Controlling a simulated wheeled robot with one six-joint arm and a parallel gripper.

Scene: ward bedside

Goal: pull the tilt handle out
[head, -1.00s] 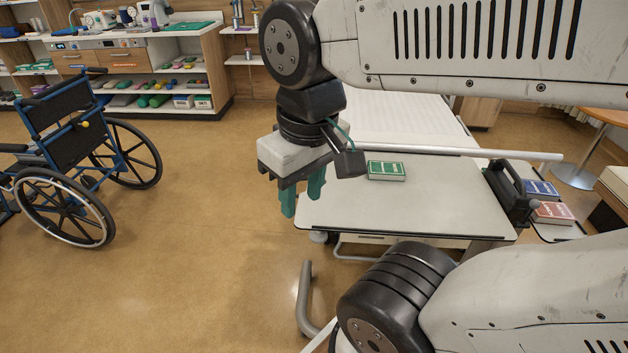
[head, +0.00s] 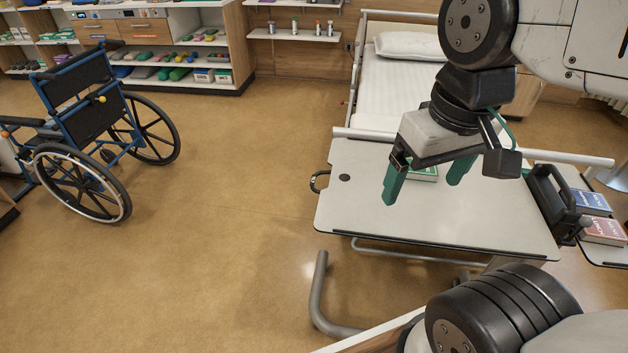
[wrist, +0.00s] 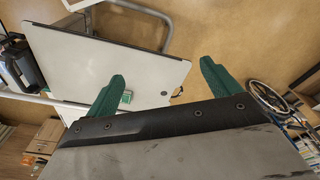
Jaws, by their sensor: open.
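A small dark loop handle (head: 319,181), which looks like the tilt handle, sticks out from the left edge of the overbed table (head: 400,222). In the wrist view a small dark shape (wrist: 177,91) beside the table's edge seems to be the same handle. My gripper (head: 423,191) has two green fingers, spread apart with nothing between them. In the head view it is in front of the tabletop, to the right of the handle and apart from it. My gripper also shows in the wrist view (wrist: 162,69), with the tabletop beyond its fingers.
A green box (head: 424,174) lies on the tabletop, partly hidden by my gripper. A black handled object (head: 553,205) stands at the table's right end, beside blue (head: 591,202) and red (head: 604,231) boxes. A wheelchair (head: 95,125) stands left. The floor between is clear.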

